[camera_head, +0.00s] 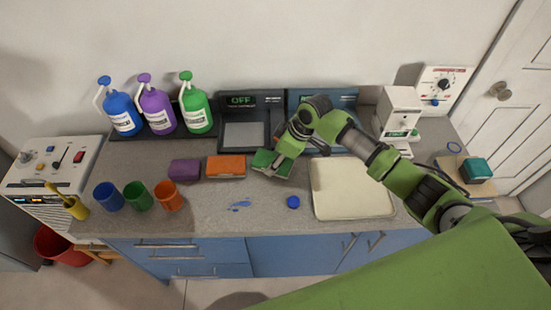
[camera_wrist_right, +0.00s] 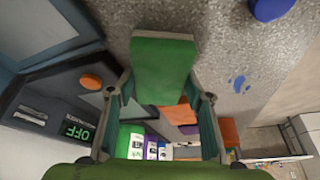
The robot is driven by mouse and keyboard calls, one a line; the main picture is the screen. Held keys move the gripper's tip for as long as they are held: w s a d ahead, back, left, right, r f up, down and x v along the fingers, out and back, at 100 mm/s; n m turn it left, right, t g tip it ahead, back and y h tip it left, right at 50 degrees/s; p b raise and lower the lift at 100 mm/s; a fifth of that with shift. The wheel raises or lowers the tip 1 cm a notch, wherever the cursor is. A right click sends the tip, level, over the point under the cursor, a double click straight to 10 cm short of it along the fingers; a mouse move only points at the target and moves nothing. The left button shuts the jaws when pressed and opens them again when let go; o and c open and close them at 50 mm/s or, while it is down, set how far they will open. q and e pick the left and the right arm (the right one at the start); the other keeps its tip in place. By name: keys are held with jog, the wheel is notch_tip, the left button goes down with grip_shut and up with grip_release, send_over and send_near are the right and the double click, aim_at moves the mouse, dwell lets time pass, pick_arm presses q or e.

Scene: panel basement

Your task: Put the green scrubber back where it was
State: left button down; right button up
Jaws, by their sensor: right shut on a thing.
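The green scrubber (camera_head: 264,160) is at the right end of a row with the orange (camera_head: 226,166) and purple (camera_head: 185,170) scrubbers, near the middle of the counter. My right gripper (camera_head: 280,163) is shut on it. In the right wrist view the green scrubber (camera_wrist_right: 162,65) sits between the two fingers (camera_wrist_right: 160,105), its long face toward the camera. I cannot tell whether it touches the counter or is slightly above. My left gripper is not in view.
Blue, purple and green pump bottles (camera_head: 193,105) stand behind on the left. Several cups (camera_head: 139,195) are at front left. A device reading OFF (camera_head: 243,133) is behind the scrubbers. A blue smear (camera_head: 240,205), a round blue thing (camera_head: 293,202) and a cream board (camera_head: 350,190) lie in front.

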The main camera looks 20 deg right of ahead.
jog(key=shift+f, duration=0.3)
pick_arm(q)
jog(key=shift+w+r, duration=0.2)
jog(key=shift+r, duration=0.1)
pick_arm(e)
jog(key=shift+f, duration=0.15)
jog(key=shift+f, duration=0.1)
jog(key=o, duration=1)
jog(key=shift+f, duration=0.1)
jog(key=shift+c, duration=0.2)
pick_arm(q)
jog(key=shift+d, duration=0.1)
pick_arm(e)
jog(key=shift+r, duration=0.4)
pick_arm(q)
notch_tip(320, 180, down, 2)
jog(key=shift+b, duration=1)
pick_arm(e)
jog(key=v, duration=1.1)
jog(key=shift+r, duration=0.3)
